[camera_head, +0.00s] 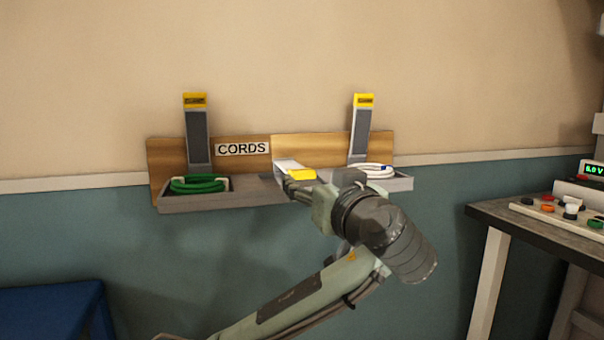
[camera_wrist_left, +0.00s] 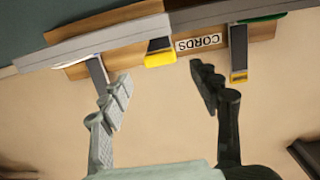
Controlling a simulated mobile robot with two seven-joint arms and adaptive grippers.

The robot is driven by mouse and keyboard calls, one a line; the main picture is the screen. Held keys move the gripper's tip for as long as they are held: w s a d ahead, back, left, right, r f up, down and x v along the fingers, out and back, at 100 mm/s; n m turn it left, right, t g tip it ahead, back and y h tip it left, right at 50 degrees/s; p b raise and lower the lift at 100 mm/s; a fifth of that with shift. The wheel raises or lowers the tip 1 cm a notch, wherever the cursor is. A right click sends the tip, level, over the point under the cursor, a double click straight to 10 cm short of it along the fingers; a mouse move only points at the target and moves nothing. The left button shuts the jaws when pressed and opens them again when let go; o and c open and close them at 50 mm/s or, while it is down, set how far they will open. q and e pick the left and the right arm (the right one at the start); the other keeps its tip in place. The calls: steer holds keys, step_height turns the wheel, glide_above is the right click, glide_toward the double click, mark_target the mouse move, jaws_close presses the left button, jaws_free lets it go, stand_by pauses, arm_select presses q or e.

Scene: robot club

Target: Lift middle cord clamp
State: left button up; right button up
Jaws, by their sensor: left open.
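The middle cord clamp (camera_head: 290,166) is folded down on the wall rack, its yellow end (camera_head: 301,174) sticking out toward me. In the left wrist view that yellow end (camera_wrist_left: 160,59) lies ahead of the fingertips, in line with the space between them. My left gripper (camera_head: 303,187) is open and empty, right at the clamp's end in the head view; its fingers (camera_wrist_left: 160,82) are spread wide in the wrist view. Contact is not visible. My wrist hides part of the rack's middle. My right gripper is not in view.
The left clamp (camera_head: 197,135) and right clamp (camera_head: 361,130) stand upright. A green cord (camera_head: 199,184) lies in the left tray and a white cord (camera_head: 376,170) in the right. A CORDS label (camera_head: 242,149) marks the board. A bench (camera_head: 560,236) stands right, a blue surface (camera_head: 52,312) lower left.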

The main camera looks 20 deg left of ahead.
mark_target(302, 170)
arm_select(q)
steer(key=p+x, duration=0.1)
steer(key=x, duration=0.6)
steer(key=shift+w+a+r, duration=0.2)
steer(key=shift+w, duration=0.05)
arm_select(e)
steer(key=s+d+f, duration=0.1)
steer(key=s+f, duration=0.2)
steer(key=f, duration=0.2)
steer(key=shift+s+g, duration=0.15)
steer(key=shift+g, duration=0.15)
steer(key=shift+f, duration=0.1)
arm_select(q)
jaws_close()
